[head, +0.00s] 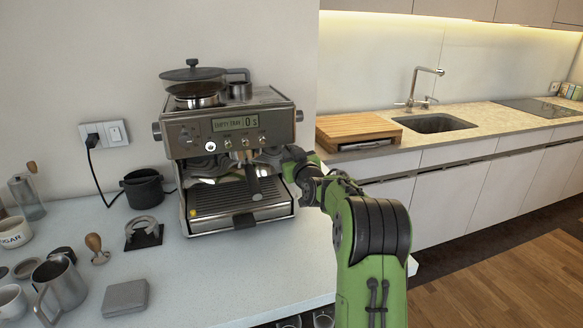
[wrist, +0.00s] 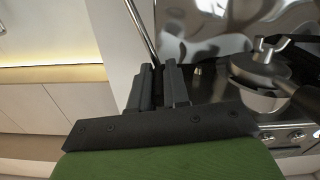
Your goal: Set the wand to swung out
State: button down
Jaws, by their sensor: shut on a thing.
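The espresso machine (head: 228,140) stands on the left counter, its display reading "EMPTY TRAY". My gripper (head: 293,160) is at the machine's right front. In the wrist view, my gripper (wrist: 161,72) has its two dark fingers closed on the wand (wrist: 143,30), a thin metal rod running up and left from between the fingertips. In the head view my gripper and arm hide the wand, so I cannot tell its angle to the machine there.
A portafilter (wrist: 262,75) sits close to the right of my fingers in the wrist view. The drip tray (head: 238,200) is below it. A grey jug (head: 62,285), tamper (head: 96,247) and cups stand at left. A wooden board (head: 357,130) lies on the other counter.

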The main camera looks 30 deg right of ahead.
jog(key=shift+s+d+r+n+b, duration=0.1)
jog(key=shift+d+n+b, duration=0.1)
jog(key=shift+n+b, duration=0.5)
jog(key=shift+d+r+n+b, duration=0.1)
jog(key=shift+d+n+b, duration=0.1)
jog(key=shift+n+b, duration=0.45)
jog(key=c, duration=1.1)
grip_release()
jog(key=b+v, duration=0.1)
jog(key=v, duration=1.5)
